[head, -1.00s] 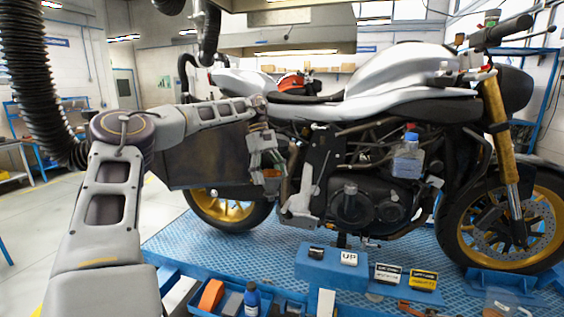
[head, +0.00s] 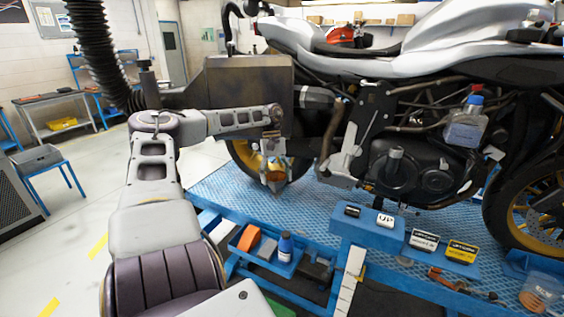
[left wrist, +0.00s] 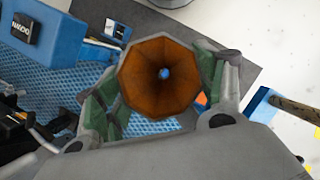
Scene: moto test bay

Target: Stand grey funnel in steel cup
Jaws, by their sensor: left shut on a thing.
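My left gripper (head: 273,165) is shut on a funnel (head: 274,180), held in the air in front of the motorcycle's rear wheel. In the left wrist view, the funnel's wide mouth (left wrist: 160,78) faces the camera, with a brown-orange inside and a small hole at its centre. The green-padded fingers of my left gripper (left wrist: 158,92) are on both sides of it. A round grey metallic rim (left wrist: 168,3) is cut off by the top edge there; I cannot tell if it is the steel cup. No clear steel cup shows in the head view. My right gripper is not in view.
The motorcycle (head: 400,160) stands on a blue textured platform (head: 225,195). Label blocks stand on a blue step (head: 350,228). A clear container (head: 541,293) is at the lower right.

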